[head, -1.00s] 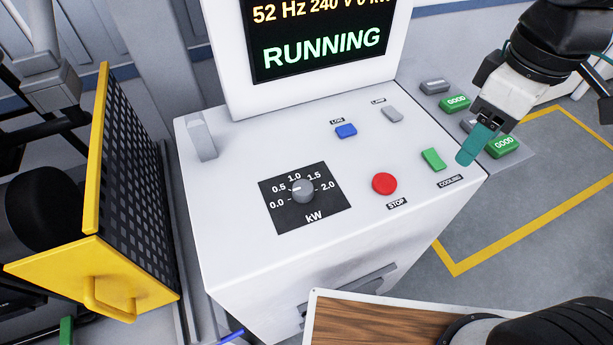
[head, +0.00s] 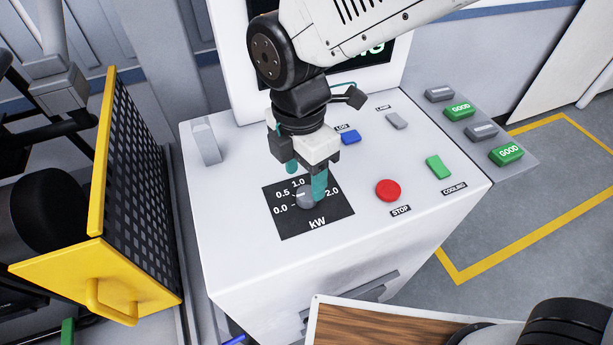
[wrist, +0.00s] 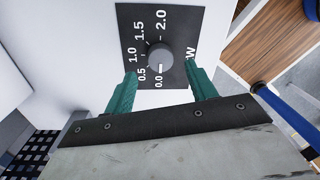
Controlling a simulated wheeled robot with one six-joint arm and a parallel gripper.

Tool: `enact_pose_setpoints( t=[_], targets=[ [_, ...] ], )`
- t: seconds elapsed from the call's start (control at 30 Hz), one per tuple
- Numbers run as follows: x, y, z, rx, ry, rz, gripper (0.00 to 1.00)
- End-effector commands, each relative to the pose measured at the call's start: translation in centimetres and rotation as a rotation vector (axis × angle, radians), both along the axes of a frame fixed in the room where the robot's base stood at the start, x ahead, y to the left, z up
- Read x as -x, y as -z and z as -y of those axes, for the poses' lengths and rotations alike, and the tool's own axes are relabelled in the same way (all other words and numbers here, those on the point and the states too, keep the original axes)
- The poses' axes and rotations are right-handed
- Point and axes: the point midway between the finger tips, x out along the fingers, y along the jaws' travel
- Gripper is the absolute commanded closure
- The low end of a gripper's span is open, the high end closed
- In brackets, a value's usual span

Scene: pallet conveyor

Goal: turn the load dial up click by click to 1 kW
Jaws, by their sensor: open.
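The load dial is a grey round knob (head: 303,197) on a black kW plate (head: 290,226) marked 0.0 to 2.0. In the wrist view the knob (wrist: 160,57) has a white mark pointing towards 0.0. My gripper (head: 306,177) is over the dial, its teal fingers pointing down and partly hiding the knob and the 1.5 label. In the wrist view my gripper (wrist: 160,74) is open, with its fingers apart to the left and right and the knob between their lines. Whether a finger touches the knob cannot be told.
A red STOP button (head: 388,190) and a green COOLING button (head: 438,167) are right of the dial. A blue button (head: 350,136) is behind it. A raised grey lever (head: 206,141) stands at left. My arm hides most of the screen (head: 376,60).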

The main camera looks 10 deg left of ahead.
Motion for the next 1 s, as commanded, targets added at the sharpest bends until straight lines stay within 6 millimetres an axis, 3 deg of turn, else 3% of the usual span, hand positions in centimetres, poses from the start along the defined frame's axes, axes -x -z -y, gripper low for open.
enact_pose_setpoints(
  t=[0.23, 0.6, 0.77, 1.0],
  targets=[
    [0.2, 3.3, 0.3, 0.002, 0.002, -0.001, 0.44],
    [0.2, 4.0, 0.3, 0.000, 0.003, 0.000, 0.44],
    [0.2, 4.0, 0.3, 0.000, 0.003, 0.000, 0.88],
    [0.2, 3.9, 0.3, 0.000, 0.012, 0.000, 0.88]
  ],
)
